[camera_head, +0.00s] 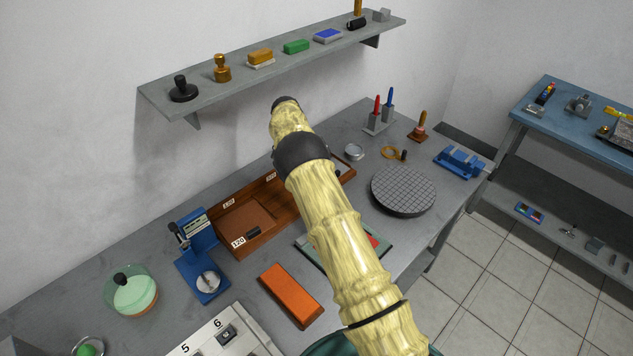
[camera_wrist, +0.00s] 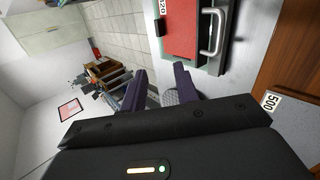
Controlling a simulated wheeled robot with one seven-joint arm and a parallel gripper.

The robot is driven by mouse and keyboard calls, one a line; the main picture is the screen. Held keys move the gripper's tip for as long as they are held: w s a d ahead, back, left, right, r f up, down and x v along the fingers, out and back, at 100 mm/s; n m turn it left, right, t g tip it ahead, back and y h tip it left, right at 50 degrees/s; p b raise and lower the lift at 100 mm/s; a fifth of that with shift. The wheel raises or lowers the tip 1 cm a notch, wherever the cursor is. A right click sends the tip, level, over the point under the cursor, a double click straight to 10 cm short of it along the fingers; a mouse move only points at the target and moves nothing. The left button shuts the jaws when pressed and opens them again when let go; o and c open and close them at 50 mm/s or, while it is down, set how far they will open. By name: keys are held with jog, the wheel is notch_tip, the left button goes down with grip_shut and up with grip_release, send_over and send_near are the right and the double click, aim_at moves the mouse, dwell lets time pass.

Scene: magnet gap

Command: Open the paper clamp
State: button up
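What looks like the paper clamp is a bent metal bar (camera_wrist: 220,32) at the edge of a red sheet (camera_wrist: 182,30) on a green-edged board, at the top of the wrist view. The sheet bears a 120 label. In the head view the green board (camera_head: 312,250) is mostly hidden behind my arm, with a bit of red showing to the right. My gripper (camera_wrist: 161,76) shows two dark fingers spread apart with nothing between them. The bar lies beyond and to the right of the fingertips in the wrist view, apart from them. My gripper is hidden in the head view.
A wooden tray (camera_head: 285,215) with number labels lies behind the board. An orange block (camera_head: 291,294) and a blue device (camera_head: 201,262) are to the left. A round gridded plate (camera_head: 403,190) is to the right. A shelf (camera_head: 290,62) hangs above.

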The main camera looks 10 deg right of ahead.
jog(key=s+r+n+t+y, duration=0.2)
jog(key=s+n+t, duration=0.3)
jog(key=s, duration=0.7)
jog(key=s+d+r+n+t+y, duration=0.1)
jog(key=s+r+n+t, duration=0.4)
jog(key=s, duration=0.8)
jog(key=shift+d+r+y, duration=0.25)
jog(key=shift+r+y, duration=0.05)
jog(key=shift+y, duration=0.6)
jog(key=shift+s, duration=0.1)
